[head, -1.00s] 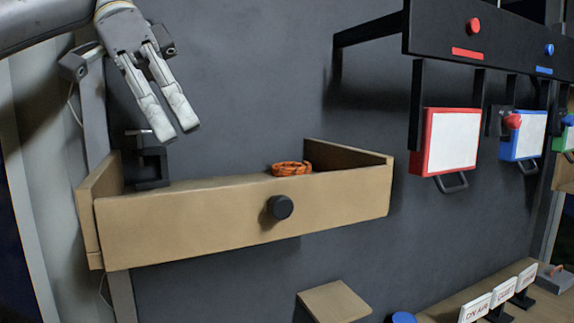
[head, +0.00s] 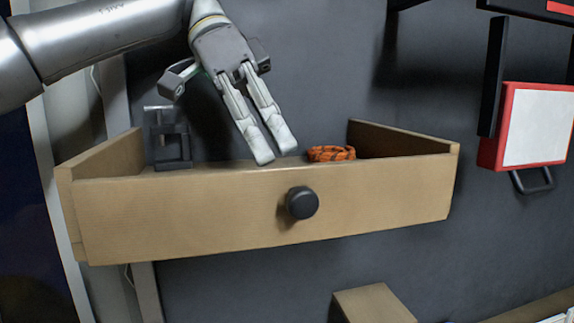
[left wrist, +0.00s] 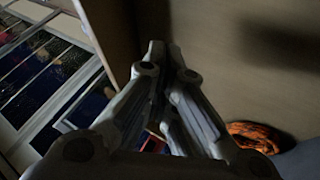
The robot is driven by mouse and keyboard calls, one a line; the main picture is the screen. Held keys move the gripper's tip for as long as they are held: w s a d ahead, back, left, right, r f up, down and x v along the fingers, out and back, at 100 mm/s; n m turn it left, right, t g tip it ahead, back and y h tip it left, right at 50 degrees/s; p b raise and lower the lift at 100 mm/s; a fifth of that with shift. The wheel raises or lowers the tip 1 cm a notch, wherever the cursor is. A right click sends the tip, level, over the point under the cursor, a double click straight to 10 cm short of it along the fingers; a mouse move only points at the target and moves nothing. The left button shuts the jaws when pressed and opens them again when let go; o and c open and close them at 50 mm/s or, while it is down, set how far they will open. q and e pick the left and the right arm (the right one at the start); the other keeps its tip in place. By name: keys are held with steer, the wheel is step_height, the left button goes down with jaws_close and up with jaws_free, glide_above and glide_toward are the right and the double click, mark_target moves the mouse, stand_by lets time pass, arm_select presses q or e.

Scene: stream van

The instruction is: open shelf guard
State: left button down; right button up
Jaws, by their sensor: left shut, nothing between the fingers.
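The shelf guard (head: 190,220) is a light wooden front panel on a wall shelf, with a round black knob (head: 302,203) at its middle. It stands upright along the shelf front, between two wooden side walls. My left gripper (head: 275,152) reaches down from the upper left. Its fingers are together and empty, with the tips by the guard's top edge, above and slightly left of the knob. Whether they touch the guard I cannot tell. The left wrist view shows the fingers (left wrist: 165,50) close together over a wooden surface. My right gripper is not in view.
An orange braided coil (head: 331,153) lies behind the guard, right of my fingers; a black bracket-like object (head: 170,140) stands at the shelf's left end. A red-framed white panel (head: 538,125) hangs at right. A wooden block (head: 374,304) is below. Space in front of the guard looks clear.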

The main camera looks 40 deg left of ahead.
mark_target(298, 212)
arm_select(q)
steer(key=shift+x, duration=1.15)
steer(key=s+d+p, duration=0.1)
steer(key=s+d, duration=0.1)
steer(key=s, duration=0.1)
steer(key=shift+d+r, duration=0.1)
steer(key=shift+d, duration=0.2)
steer(key=shift+s+d+p, duration=0.1)
steer(key=shift+d+p, duration=0.15)
steer(key=shift+p, duration=0.05)
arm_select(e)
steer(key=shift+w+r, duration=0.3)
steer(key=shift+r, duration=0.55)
